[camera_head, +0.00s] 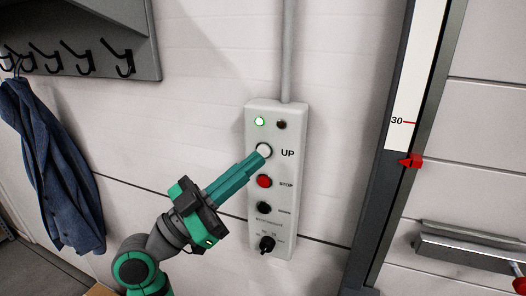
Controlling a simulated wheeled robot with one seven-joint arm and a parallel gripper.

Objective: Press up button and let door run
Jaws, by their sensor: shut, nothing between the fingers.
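A pale control box (289,225) is fixed to the wall, with buttons in a column. The round white UP button (264,150) is near its top, just below a lit green lamp (259,121) and a dark lamp (281,125). My gripper (262,156) is shut, with its teal fingertips at the lower left edge of the UP button. I cannot tell whether they touch or press it. The door (470,180) is at the right, beside a scale (400,90) marked 30 with a red pointer (411,161) just below that mark.
A red STOP button (264,182), a black button (264,207) and a black knob (267,244) sit below UP. A conduit (288,50) rises from the box. A blue jacket (45,150) hangs from a rack with several hooks (80,58) at the left.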

